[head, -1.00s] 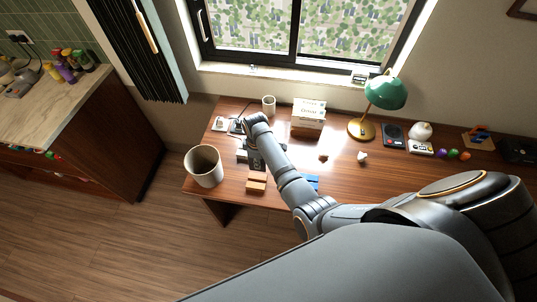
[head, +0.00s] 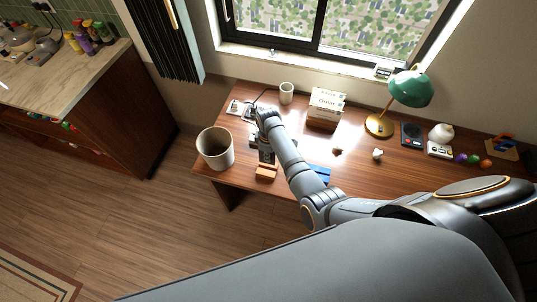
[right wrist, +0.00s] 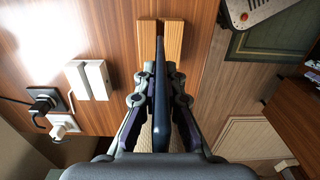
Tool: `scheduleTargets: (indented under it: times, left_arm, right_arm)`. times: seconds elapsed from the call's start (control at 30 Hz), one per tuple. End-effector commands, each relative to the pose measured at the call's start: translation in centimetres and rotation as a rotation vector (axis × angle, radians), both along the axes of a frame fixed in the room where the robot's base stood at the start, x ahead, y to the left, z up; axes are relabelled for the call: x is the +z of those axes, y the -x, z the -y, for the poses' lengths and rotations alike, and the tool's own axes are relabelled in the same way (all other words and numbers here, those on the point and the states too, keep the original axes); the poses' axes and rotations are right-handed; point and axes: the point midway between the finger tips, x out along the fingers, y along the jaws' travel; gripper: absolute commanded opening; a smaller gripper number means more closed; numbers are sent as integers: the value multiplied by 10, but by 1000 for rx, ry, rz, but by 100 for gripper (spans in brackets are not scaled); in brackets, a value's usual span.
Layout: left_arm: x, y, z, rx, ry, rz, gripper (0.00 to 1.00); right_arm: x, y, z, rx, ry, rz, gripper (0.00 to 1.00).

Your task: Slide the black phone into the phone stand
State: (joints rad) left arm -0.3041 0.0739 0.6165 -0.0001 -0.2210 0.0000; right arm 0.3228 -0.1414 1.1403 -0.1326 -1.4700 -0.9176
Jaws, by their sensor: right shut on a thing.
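The black phone (right wrist: 160,95) shows edge-on in the right wrist view, as a thin dark upright slab. My right gripper (right wrist: 160,78) is shut on it, with a finger on each side. The phone stand (right wrist: 174,38) is a light wooden block with a dark slot down its middle. The phone's far edge lines up with the slot; I cannot tell how deep it sits. In the head view the stand (head: 266,172) is near the desk's front edge, with my right gripper (head: 267,156) right beside it. The phone is hard to make out there. My left gripper is not in view.
A large pale round bin (head: 215,150) stands left of the stand. A blue object (head: 321,174) lies to its right, partly behind my arm. Plugs (right wrist: 48,103) and a white block (right wrist: 88,80) are nearby. White boxes (head: 325,108) and a green lamp (head: 408,90) stand farther back.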

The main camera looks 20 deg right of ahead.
Motion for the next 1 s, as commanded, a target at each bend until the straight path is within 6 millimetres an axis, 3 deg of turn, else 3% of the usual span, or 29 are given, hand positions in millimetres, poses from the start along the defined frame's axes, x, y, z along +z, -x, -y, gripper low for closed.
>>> scheduleTargets:
  times: [0.57,1.0]
  left_arm:
    - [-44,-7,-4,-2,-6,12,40]
    - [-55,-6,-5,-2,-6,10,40]
  right_arm:
    - [-40,0,0,0,0,0,0]
    - [-60,0,0,0,0,0,0]
